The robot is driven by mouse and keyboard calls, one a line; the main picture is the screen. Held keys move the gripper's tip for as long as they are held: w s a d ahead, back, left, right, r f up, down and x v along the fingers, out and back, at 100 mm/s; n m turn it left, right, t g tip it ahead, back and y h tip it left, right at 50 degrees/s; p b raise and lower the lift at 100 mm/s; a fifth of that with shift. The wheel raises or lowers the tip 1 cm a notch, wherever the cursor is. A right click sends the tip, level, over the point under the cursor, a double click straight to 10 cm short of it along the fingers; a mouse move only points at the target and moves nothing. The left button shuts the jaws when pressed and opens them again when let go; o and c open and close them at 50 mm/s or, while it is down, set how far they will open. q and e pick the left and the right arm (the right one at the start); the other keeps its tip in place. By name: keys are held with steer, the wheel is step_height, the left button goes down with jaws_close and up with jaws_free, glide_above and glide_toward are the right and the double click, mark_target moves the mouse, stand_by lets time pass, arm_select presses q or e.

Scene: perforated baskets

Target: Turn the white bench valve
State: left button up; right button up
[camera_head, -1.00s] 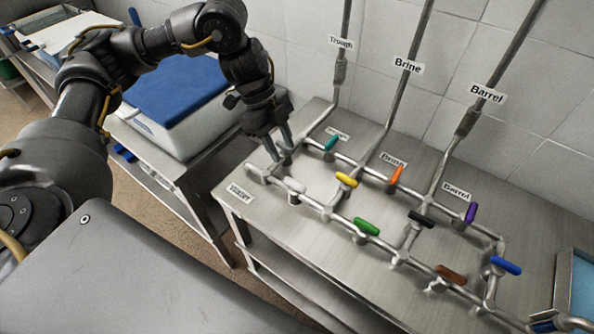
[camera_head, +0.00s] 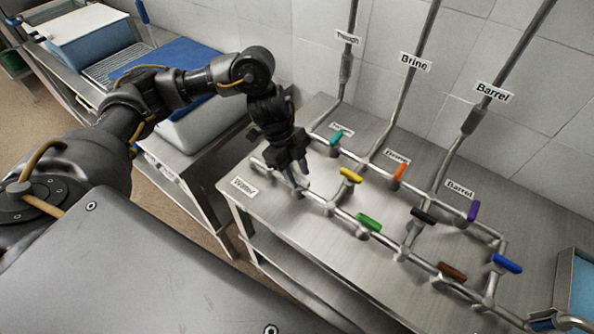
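My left gripper (camera_head: 297,185) points down over the near left corner of the pipe loop on the metal bench (camera_head: 262,205). Its two fingers show slightly apart at the place of the white valve. The white handle is hidden behind or between the fingers, so I cannot tell whether they touch or grip it. The yellow valve (camera_head: 350,175) is just right of the gripper, and the teal valve (camera_head: 337,138) is behind it to the right. My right gripper is not in view.
Along the pipes are green (camera_head: 369,222), orange (camera_head: 399,171), black (camera_head: 424,215), purple (camera_head: 473,210), brown (camera_head: 452,271) and blue (camera_head: 507,263) valves. Labelled pipes rise along the tiled wall. A "Water" label (camera_head: 244,186) lies at the bench's left corner. A blue-lidded tub (camera_head: 183,68) is at the back left.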

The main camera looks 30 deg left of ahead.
arm_select(q)
steer(key=shift+f, duration=0.1)
jaws_close()
stand_by(0.4)
steer(key=m+g+p, duration=0.1)
steer(key=m, duration=0.2)
steer(key=shift+w+d, duration=0.1)
steer(key=m+p, duration=0.1)
steer(key=m, duration=0.1)
steer(key=m+g+y, duration=0.1)
steer(key=m, duration=0.1)
steer(key=shift+w+g+p, duration=0.1)
steer(key=shift+g+p, duration=0.2)
steer(key=shift+p, duration=0.05)
steer(key=m+y, duration=0.1)
steer(key=m, duration=0.1)
steer(key=m+g, duration=0.1)
steer(key=m, duration=0.2)
steer(key=shift+w+d+y, duration=0.1)
steer(key=shift+d+y, duration=0.05)
steer(key=shift+y, duration=0.25)
steer(key=m+y, duration=0.1)
steer(key=m, duration=0.2)
steer(key=m+y, duration=0.1)
steer(key=m, duration=0.2)
steer(key=shift+d, duration=0.15)
